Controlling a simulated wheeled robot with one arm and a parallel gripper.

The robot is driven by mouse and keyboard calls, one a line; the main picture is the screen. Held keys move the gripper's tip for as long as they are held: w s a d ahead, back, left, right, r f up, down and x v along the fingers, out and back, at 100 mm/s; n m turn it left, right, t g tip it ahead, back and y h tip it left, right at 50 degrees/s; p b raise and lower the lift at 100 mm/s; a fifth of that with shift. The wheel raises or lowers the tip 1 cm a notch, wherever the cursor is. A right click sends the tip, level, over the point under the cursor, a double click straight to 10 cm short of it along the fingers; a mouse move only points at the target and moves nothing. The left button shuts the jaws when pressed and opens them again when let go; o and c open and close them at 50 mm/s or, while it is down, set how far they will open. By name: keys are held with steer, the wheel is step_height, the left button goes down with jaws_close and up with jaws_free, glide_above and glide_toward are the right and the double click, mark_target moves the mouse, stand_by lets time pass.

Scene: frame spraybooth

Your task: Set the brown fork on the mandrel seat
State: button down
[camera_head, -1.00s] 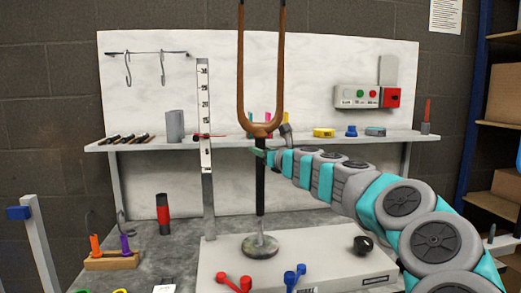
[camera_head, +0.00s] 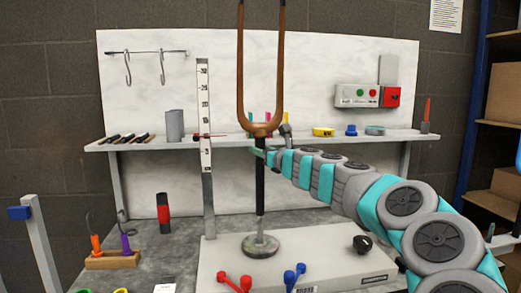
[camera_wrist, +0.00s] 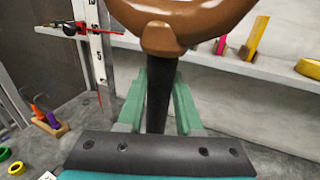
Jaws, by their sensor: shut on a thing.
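The brown fork (camera_head: 243,85) stands upright with its two prongs up and a black stem below its crown. My gripper (camera_head: 260,152) is shut on the black stem just under the crown. In the wrist view, the green fingers of my gripper (camera_wrist: 160,98) lie on either side of the stem (camera_wrist: 158,105), below the brown crown (camera_wrist: 162,38). The mandrel seat (camera_head: 260,246) is a round grey base on the pale plinth, with a short post. The stem's lower end lines up with this post in the head view; I cannot tell whether it touches or sits around it.
A ruler post (camera_head: 207,150) with a red pointer stands close left of the fork. A shelf (camera_head: 350,140) with small parts runs behind. Red (camera_head: 234,284) and blue (camera_head: 293,277) handles and a black knob (camera_head: 362,244) are on the plinth (camera_head: 330,250).

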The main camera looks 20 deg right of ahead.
mark_target(263, 184)
steer(key=shift+f+b, duration=3.35)
steer(key=shift+f, duration=1.9)
stand_by(0.8)
steer(key=c, duration=0.5)
jaws_free()
steer(key=s, duration=0.7)
steer(key=shift+s+d, duration=0.35)
steer(key=shift+s, duration=0.05)
